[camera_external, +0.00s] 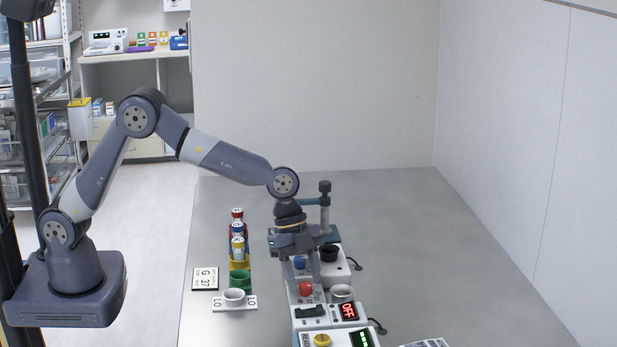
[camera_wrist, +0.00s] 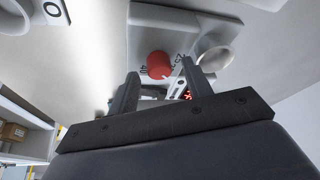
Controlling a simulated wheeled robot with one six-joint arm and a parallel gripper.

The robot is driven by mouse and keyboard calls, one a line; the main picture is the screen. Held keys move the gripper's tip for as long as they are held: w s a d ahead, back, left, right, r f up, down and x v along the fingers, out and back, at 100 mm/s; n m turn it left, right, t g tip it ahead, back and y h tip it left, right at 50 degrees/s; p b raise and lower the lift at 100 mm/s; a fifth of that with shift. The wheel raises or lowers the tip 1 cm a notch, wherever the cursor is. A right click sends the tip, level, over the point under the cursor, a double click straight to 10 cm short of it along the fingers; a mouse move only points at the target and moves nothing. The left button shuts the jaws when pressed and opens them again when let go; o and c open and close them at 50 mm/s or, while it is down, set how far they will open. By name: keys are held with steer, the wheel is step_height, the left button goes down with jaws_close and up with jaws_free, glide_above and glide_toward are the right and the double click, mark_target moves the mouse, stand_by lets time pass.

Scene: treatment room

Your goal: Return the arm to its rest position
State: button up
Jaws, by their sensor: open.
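My arm reaches from its base at the left over the grey table (camera_external: 395,220). My gripper (camera_external: 306,275) points down above a row of devices. Its two fingers stand apart and nothing shows between them; they also show apart in the wrist view (camera_wrist: 158,82). A red knob (camera_external: 305,289) on a white device lies close by the fingertips in the picture; the wrist view shows the red knob (camera_wrist: 159,65) just beyond the fingers. I cannot tell whether a finger touches it.
A white cup (camera_external: 342,291) sits right of the knob. A device with a red OFF display (camera_external: 348,311) stands in front. The table's right side is clear.

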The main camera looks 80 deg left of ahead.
steer(key=v, duration=1)
steer(key=x, duration=1.1)
steer(key=shift+r+n+p, duration=0.3)
steer(key=shift+n+p, duration=0.2)
steer(key=shift+p, duration=0.25)
steer(key=shift+s+r+n+t+p, duration=0.1)
steer(key=shift+s+n+t+p, duration=0.05)
steer(key=shift+n+t+p, duration=0.2)
steer(key=n+y+p, duration=0.1)
steer(key=n+p, duration=0.2)
steer(key=p, duration=0.1)
steer(key=n+t+y+p, duration=0.1)
steer(key=n+p, duration=0.2)
steer(key=shift+d+p, duration=0.1)
steer(key=shift+p, duration=0.3)
steer(key=shift+s+n+t, duration=0.1)
steer(key=shift+n+t, duration=0.15)
steer(key=w+b+v, duration=0.1)
steer(key=b+v, duration=0.1)
steer(key=v, duration=1)
steer(key=shift+s+d+r, duration=0.2)
steer(key=shift+r, duration=0.4)
